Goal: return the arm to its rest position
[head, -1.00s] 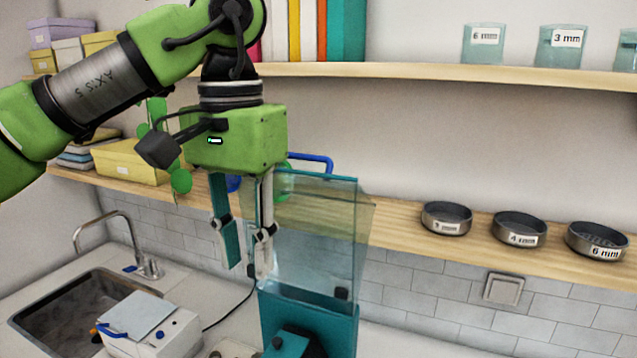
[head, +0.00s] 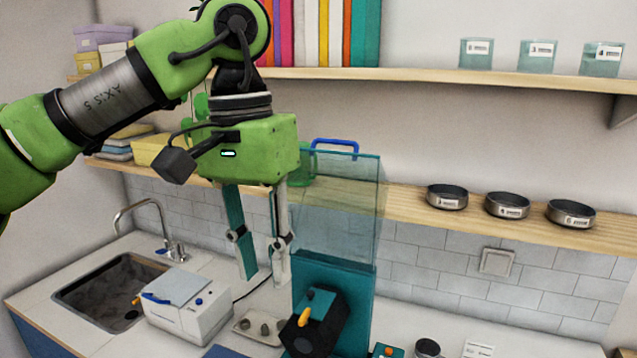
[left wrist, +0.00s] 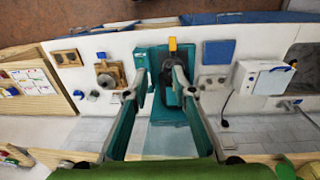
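My left arm, green with grey and black joints, comes in from the left in the head view and hangs its gripper (head: 265,278) downward above the counter. The two fingers are apart with nothing between them. In the left wrist view the gripper (left wrist: 160,80) is also open and empty. The teal machine with a clear hopper (head: 338,215) stands just right of the fingers in the head view. In the left wrist view the machine (left wrist: 172,100) shows below and between the fingers; I cannot tell the exact gap. My right gripper is not in view.
A white box-shaped device (head: 188,318) and a sink (head: 105,290) are at the left. The lower shelf (head: 400,205) behind holds several dark dishes; the upper shelf (head: 420,75) holds books and clear jars. A small panel with knobs (head: 258,327) lies on the counter.

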